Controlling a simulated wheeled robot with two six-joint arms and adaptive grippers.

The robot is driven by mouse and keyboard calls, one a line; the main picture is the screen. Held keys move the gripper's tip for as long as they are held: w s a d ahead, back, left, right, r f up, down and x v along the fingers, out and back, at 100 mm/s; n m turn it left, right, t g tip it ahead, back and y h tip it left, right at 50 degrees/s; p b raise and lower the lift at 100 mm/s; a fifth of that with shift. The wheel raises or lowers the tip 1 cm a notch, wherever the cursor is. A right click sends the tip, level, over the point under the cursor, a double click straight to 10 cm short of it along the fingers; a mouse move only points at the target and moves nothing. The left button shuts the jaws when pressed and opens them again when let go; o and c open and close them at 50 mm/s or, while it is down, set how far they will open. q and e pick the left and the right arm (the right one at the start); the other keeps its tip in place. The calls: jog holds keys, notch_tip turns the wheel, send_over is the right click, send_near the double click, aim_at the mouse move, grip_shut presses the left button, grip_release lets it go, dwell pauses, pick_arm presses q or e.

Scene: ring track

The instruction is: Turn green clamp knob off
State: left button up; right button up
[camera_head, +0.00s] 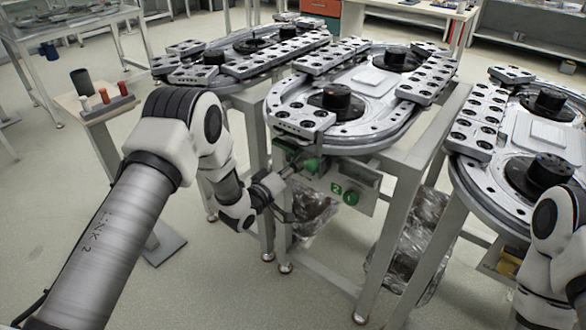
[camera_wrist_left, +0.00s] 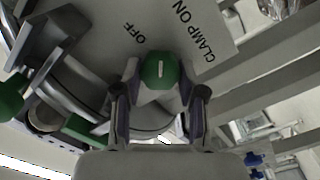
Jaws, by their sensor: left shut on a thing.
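The green clamp knob (camera_wrist_left: 160,70) shows in the left wrist view on a grey panel, between the printed words OFF and CLAMP ON. Its short white mark stands upright in the picture, pointing between the two words. My left gripper (camera_wrist_left: 160,98) has a finger on each side of the knob and is shut on it. In the head view my left gripper (camera_head: 284,181) is at the front of the middle ring track, beside a green part (camera_head: 312,163). I cannot tell there whether that part is the knob. My right gripper is out of view.
The middle ring track (camera_head: 375,140) stands on a grey frame, with a green disc (camera_head: 351,198) on its front panel. Another track (camera_head: 530,135) is at right. A small stand (camera_head: 100,108) is at left.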

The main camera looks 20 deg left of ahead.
pick_arm(q)
jog(key=shift+a+n, duration=0.15)
jog(key=shift+n, duration=3.75)
jog(key=o, duration=1.2)
jog(key=shift+f, duration=0.1)
jog(key=shift+c, duration=0.2)
jog(key=v, duration=1.2)
